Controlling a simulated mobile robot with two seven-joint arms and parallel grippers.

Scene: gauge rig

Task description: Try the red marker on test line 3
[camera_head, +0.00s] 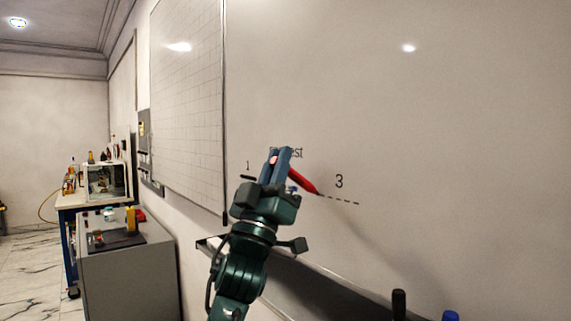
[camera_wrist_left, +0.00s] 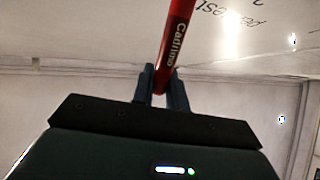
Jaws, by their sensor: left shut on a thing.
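The red marker (camera_head: 303,181) is in my left gripper (camera_head: 279,164), which is shut on it. Its tip points right and down, at the left end of the dashed test line 3 (camera_head: 340,199) on the whiteboard (camera_head: 430,130). Whether the tip touches the board I cannot tell. In the left wrist view the marker (camera_wrist_left: 176,45) stands between the two fingers (camera_wrist_left: 161,88), with white lettering on its barrel. A short dark line shows under the number 1. My gripper hides the place between 1 and 3 and part of the printed word above. My right gripper is not in view.
Below the board runs a dark tray (camera_head: 300,285). A black marker (camera_head: 398,304) and a blue marker (camera_head: 450,316) stand at the lower right. A grey cabinet (camera_head: 130,275) and a workbench (camera_head: 75,200) are at the left. The board right of line 3 is clear.

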